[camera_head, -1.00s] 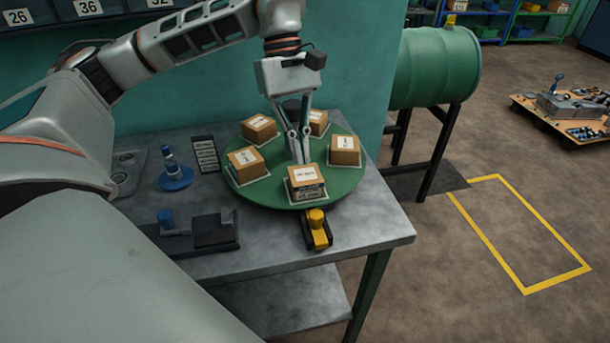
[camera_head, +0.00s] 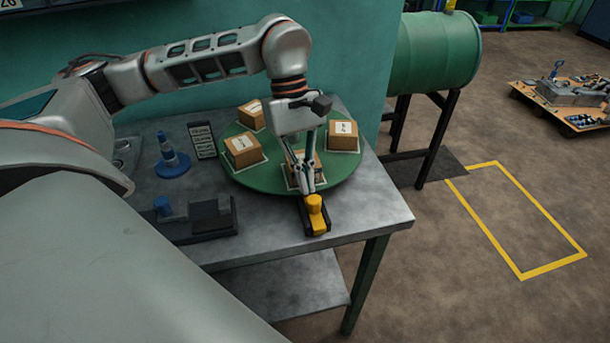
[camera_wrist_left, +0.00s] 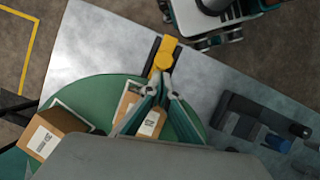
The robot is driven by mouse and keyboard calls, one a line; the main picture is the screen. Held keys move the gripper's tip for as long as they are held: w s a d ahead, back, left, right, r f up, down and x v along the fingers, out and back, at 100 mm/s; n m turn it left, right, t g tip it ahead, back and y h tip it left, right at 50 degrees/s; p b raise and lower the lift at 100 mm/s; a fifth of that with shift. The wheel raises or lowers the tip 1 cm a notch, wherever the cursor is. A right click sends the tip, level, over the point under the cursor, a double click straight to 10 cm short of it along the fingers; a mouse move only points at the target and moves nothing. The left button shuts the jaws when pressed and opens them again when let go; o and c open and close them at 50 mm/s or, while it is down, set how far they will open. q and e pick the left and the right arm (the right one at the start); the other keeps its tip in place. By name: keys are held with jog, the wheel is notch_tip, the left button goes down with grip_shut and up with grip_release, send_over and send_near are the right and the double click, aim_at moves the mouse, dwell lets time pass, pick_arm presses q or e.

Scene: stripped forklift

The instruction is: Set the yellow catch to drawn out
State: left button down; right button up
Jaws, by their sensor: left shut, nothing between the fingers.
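The yellow catch (camera_head: 315,204) has a round upright knob on a yellow slide in a dark base. It sits at the front edge of the green turntable (camera_head: 347,178), and it also shows in the left wrist view (camera_wrist_left: 163,57). My left gripper (camera_head: 308,191) points down with its fingers shut and empty, just behind the knob. In the left wrist view its fingertips (camera_wrist_left: 161,90) are close to the catch's turntable end. I cannot tell whether they touch it.
Several cardboard boxes stand on the turntable, one (camera_head: 343,135) to the right and one (camera_head: 242,151) to the left. A blue-knobbed dark fixture (camera_head: 207,218) and a blue stepped post (camera_head: 171,158) stand left on the grey table (camera_head: 370,220). The table's front right corner is clear.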

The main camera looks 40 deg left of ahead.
aim_at(310, 200)
pick_arm(q)
jog(key=shift+s+d, duration=1)
jog(key=shift+d, duration=0.15)
jog(key=v, duration=1.2)
